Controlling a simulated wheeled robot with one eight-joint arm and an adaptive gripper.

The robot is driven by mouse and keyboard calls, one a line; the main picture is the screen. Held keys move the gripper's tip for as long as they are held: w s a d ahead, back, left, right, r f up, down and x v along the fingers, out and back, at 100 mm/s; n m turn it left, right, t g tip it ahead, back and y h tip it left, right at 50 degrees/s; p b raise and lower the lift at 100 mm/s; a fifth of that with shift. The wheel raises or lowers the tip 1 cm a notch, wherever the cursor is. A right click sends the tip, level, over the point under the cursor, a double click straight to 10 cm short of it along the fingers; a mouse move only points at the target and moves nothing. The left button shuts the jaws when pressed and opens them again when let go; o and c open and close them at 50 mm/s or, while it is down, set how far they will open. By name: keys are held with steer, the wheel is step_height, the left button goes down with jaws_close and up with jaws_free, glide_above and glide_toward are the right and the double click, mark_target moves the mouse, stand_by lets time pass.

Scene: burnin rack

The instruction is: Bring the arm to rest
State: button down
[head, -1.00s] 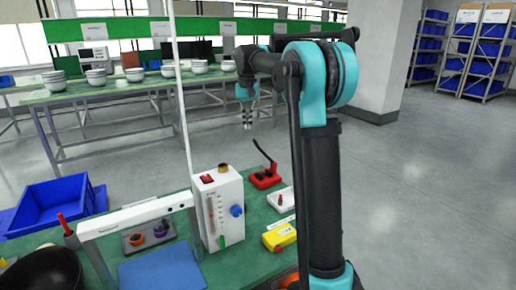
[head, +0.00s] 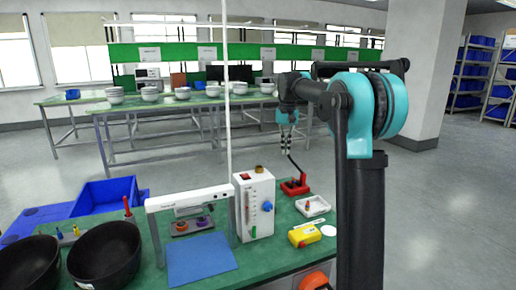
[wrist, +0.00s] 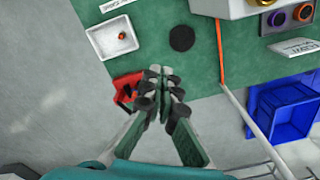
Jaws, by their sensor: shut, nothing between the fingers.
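My arm stands at the right of the head view, with its upper part bent over toward the back of the scene. My gripper (head: 288,152) hangs pointing down, above and beyond the far edge of the green workbench (head: 275,262). In the wrist view my gripper (wrist: 160,72) has its fingertips together, with nothing held. Below it in the wrist view lies a red device (wrist: 126,88), partly hidden by the fingers. The same red device (head: 296,187) shows in the head view with a black lever.
On the bench are a white instrument box (head: 256,205), a white frame (head: 190,198), a blue mat (head: 200,258), a yellow meter (head: 304,236), a white tray (head: 313,206) and black bowls (head: 104,255). Blue bins (head: 105,195) lie left. Open floor is on the right.

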steer(key=s+d+f+t, duration=0.2)
steer(key=s+d+f, duration=0.2)
steer(key=s+f, duration=1)
steer(key=s+d+f+n+t, duration=0.1)
steer(key=s+d+f, duration=0.3)
steer(key=s+f, duration=0.9)
steer(key=s+t, duration=0.1)
steer(key=s, duration=0.7)
steer(key=shift+f, duration=0.4)
steer(key=shift+d, duration=0.1)
